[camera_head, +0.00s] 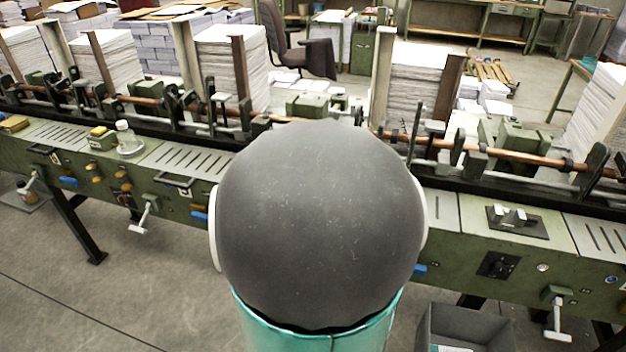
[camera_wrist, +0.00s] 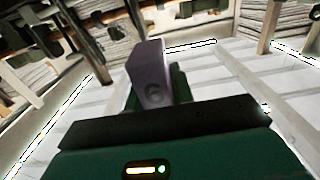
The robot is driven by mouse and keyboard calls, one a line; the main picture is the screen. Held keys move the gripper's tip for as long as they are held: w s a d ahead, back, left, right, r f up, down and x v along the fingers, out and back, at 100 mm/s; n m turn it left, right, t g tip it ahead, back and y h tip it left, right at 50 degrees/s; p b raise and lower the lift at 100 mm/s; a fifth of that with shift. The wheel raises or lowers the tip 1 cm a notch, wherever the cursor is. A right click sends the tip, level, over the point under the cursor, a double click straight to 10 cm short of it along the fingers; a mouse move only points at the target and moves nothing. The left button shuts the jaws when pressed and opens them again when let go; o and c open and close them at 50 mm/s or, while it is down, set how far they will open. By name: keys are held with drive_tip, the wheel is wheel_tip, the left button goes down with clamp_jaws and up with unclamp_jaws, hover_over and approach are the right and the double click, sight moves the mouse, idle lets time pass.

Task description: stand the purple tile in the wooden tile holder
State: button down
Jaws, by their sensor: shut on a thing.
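The purple tile (camera_wrist: 149,72) stands up in the wrist view, greyish purple with a round mark low on its near face. My gripper (camera_wrist: 154,86) has its dark green fingers on either side of the tile and is shut on it. The tile tilts slightly in that picture. I cannot make out the wooden tile holder in either view. In the head view my own arm covers the middle, and the gripper and tile do not show there.
A long green machine (camera_head: 170,178) with rods and levers runs across the head view. Tall paper stacks (camera_head: 232,72) stand behind it. A grey bin (camera_head: 465,335) sits low in front at right. A pale, slatted surface (camera_wrist: 228,85) lies beyond the gripper in the wrist view.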

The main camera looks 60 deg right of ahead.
drive_tip(key=w+d+f, duration=0.2)
drive_tip(key=d+f, duration=0.1)
drive_tip(key=w+d+f, duration=0.2)
drive_tip(key=d+f, duration=0.1)
drive_tip(key=d, duration=0.1)
drive_tip(key=w+d+f, duration=0.3)
drive_tip(key=d, duration=0.1)
drive_tip(key=shift+d+f, duration=0.1)
drive_tip(key=shift+d, duration=0.05)
drive_tip(key=shift+w+d+f, duration=0.2)
drive_tip(key=shift+d+f, duration=0.1)
drive_tip(key=shift+f, duration=0.2)
drive_tip(key=shift+a+f, duration=0.1)
drive_tip(key=shift+f, duration=1.25)
drive_tip(key=shift+f, duration=0.1)
drive_tip(key=c, duration=1.3)
unclamp_jaws()
drive_tip(key=shift+o, duration=0.5)
